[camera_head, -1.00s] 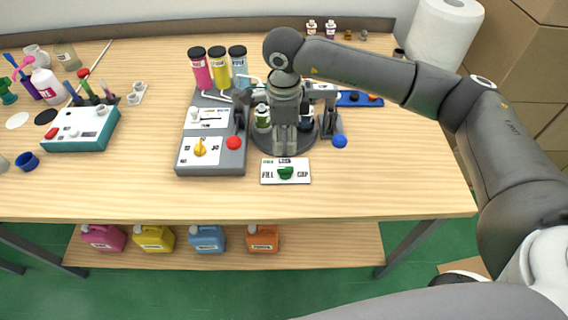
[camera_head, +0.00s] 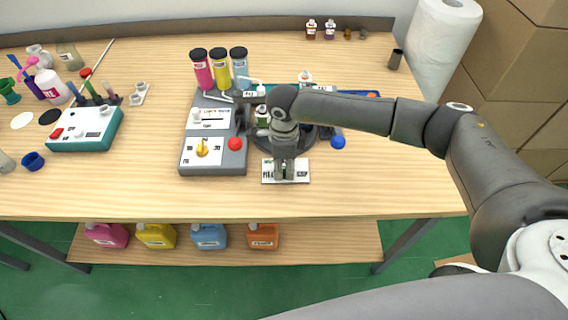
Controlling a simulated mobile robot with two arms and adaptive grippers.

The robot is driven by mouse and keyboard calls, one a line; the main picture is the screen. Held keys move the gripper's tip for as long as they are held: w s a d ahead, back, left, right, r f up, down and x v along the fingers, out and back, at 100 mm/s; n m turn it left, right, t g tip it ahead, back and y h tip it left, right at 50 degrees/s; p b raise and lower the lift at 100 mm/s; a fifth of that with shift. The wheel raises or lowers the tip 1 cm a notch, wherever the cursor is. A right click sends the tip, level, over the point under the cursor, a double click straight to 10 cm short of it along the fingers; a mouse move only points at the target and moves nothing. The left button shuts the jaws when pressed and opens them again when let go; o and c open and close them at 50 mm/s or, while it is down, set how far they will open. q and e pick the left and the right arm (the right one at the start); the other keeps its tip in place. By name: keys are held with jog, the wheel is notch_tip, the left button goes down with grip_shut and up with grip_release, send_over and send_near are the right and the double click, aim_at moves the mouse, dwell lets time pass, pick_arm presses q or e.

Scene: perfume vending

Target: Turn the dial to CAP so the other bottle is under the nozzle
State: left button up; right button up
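The dial plate (camera_head: 302,178) is a white card with FILL at its left and CAP at its right. Its green knob is mostly hidden by my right gripper (camera_head: 284,172), with only a little green showing. This gripper points down over the knob, its fingertips at the plate; I cannot tell whether they are shut on the knob. Behind it, the dark round turntable (camera_head: 325,137) is partly covered by my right arm. A bottle with green liquid (camera_head: 262,115) shows left of the arm; any other bottle there is hidden. My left gripper is not in view.
Left of the plate stands the grey control box (camera_head: 213,160) with a yellow knob and a red button (camera_head: 235,143). Pink, yellow and blue cylinders stand behind. The table front is clear.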

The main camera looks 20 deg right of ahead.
grip_shut()
jog(key=shift+m, duration=0.3)
jog(key=m+b, duration=0.2)
jog(key=shift+w+f+m, duration=0.1)
jog(key=shift+m, duration=0.2)
jog(key=m+b, duration=0.3)
jog(key=m, duration=0.1)
jog(key=m+b, duration=0.2)
jog(key=m, duration=0.3)
jog(key=shift+d+m, duration=0.15)
jog(key=shift+m, duration=0.25)
jog(key=m+b, duration=0.1)
jog(key=m, duration=0.3)
jog(key=shift+m+b, duration=0.3)
jog(key=shift+b, duration=0.05)
jog(key=shift+r, duration=0.2)
jog(key=shift+w, duration=0.1)
